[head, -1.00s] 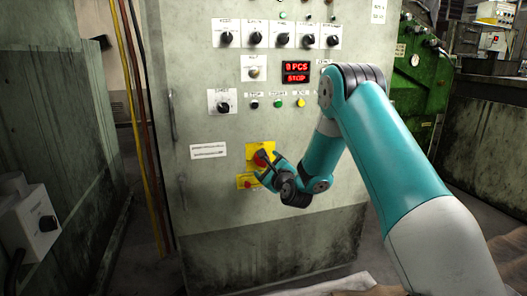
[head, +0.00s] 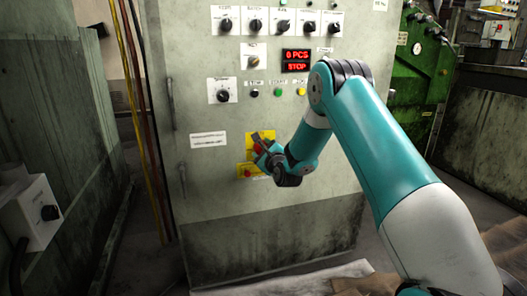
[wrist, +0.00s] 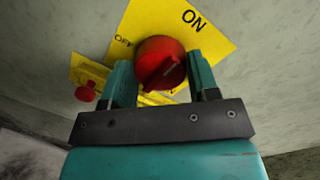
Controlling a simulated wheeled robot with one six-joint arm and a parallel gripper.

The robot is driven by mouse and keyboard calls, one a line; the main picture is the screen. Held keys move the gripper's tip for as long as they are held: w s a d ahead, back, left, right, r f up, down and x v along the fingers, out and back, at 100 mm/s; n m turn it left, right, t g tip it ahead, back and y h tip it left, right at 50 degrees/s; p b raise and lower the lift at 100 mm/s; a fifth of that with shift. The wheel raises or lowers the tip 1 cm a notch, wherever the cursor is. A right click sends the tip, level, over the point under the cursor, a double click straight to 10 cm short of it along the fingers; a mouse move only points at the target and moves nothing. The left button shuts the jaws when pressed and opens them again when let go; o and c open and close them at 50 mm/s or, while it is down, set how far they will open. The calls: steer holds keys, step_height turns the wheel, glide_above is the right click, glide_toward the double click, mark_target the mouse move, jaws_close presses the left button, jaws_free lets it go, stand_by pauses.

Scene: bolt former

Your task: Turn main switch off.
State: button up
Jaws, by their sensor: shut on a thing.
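The main switch is a round red knob (wrist: 160,62) on a yellow plate (wrist: 205,35) lettered ON and OFF. In the wrist view its raised grip runs aslant from lower left to upper right. My gripper (wrist: 162,76) has one finger on each side of the knob and is shut on it. In the head view the yellow plate (head: 267,135) is on the lower part of the grey cabinet front, and my gripper (head: 262,149) covers most of the knob there. Which label the switch points to is hard to tell.
A small red button (wrist: 86,93) on its own yellow plate is just below left of the switch, close to my gripper. The cabinet (head: 215,180) carries black knobs above and a red display (head: 296,61) reading STOP. A grey box (head: 35,212) stands at left.

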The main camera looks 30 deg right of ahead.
steer(key=shift+n, duration=0.3)
steer(key=shift+a+f+n+g+h, duration=0.1)
steer(key=shift+n+g+h, duration=0.15)
steer(key=shift+n, duration=2.4)
steer(key=shift+f+n+g+h, duration=0.1)
steer(key=shift+n+g+h, duration=0.15)
steer(key=shift+n, duration=2.45)
steer(key=shift+a+n+g+h, duration=0.1)
steer(key=shift+n+g+h, duration=0.15)
steer(key=shift+n, duration=2.4)
steer(key=o, duration=0.9)
